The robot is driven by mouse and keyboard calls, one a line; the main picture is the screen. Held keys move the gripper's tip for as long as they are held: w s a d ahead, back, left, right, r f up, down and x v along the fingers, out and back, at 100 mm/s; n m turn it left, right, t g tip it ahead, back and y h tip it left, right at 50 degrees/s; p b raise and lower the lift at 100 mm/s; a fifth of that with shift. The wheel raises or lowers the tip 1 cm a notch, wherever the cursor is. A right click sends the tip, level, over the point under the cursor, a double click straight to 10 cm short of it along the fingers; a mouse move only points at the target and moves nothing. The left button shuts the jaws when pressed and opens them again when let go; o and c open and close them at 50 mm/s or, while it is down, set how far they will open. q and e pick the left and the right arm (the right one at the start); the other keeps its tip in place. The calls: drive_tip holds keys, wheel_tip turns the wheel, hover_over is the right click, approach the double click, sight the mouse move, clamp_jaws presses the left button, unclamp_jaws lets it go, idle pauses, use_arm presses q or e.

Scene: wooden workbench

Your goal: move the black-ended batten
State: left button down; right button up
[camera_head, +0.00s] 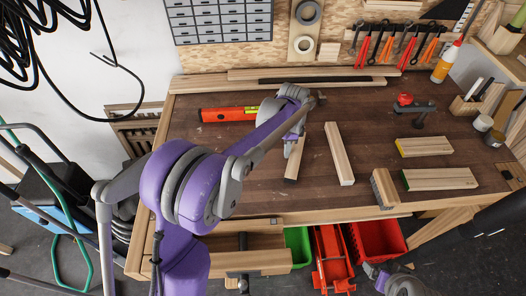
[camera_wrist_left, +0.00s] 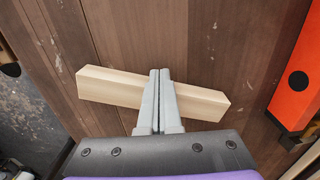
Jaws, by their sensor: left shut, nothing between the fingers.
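The black-ended batten (camera_head: 292,170) lies on the workbench, partly covered by my left gripper, with its dark end toward the front edge. In the left wrist view a pale batten (camera_wrist_left: 105,88) lies crosswise under the fingers; no black end shows there. My left gripper (camera_head: 290,152) is shut and empty. Its closed fingertips (camera_wrist_left: 160,72) appear over the middle of the batten; I cannot tell whether they touch it. Part of my right arm, perhaps its gripper (camera_head: 371,269), shows at the bottom edge, too small to read.
A plain batten (camera_head: 339,153) lies just right. A red level (camera_head: 222,114) lies left, also in the wrist view (camera_wrist_left: 300,75). Yellow-ended (camera_head: 426,146) and green-ended (camera_head: 440,179) pieces and a clamp (camera_head: 418,112) are at right. Red bins (camera_head: 378,240) stand below the front edge.

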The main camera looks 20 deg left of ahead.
sight(294, 151)
use_arm(q)
drive_tip(key=shift+w+d, duration=0.3)
drive_tip(key=shift+d, duration=0.2)
drive_tip(key=shift+w+d, duration=0.25)
drive_tip(key=shift+d, duration=0.25)
drive_tip(key=shift+r, duration=0.15)
wheel_tip(294, 151, up, 11)
drive_tip(key=s+f+n+t, duration=0.1)
drive_tip(key=s+n, duration=0.3)
drive_tip(key=s, duration=0.5)
drive_tip(key=s+a+f+n+t, duration=0.1)
drive_tip(key=s+f+n+t, duration=0.1)
drive_tip(key=s, duration=0.7)
drive_tip(key=s+a+f+n+t, duration=0.1)
drive_tip(key=s+f+n+t, duration=0.1)
drive_tip(key=s+n, duration=0.3)
drive_tip(key=shift+s+a+f+n, duration=0.15)
drive_tip(key=shift+s+f, duration=0.15)
drive_tip(key=shift+s, duration=0.35)
drive_tip(key=shift+s+f+n, duration=0.1)
drive_tip(key=shift+s+f, duration=0.15)
drive_tip(key=shift+s, duration=0.45)
drive_tip(key=shift+s+a+f+n, duration=0.15)
drive_tip(key=shift+s+f, duration=0.15)
drive_tip(key=shift+s, duration=0.35)
drive_tip(key=shift+s+f, duration=0.2)
drive_tip(key=shift+f, duration=0.1)
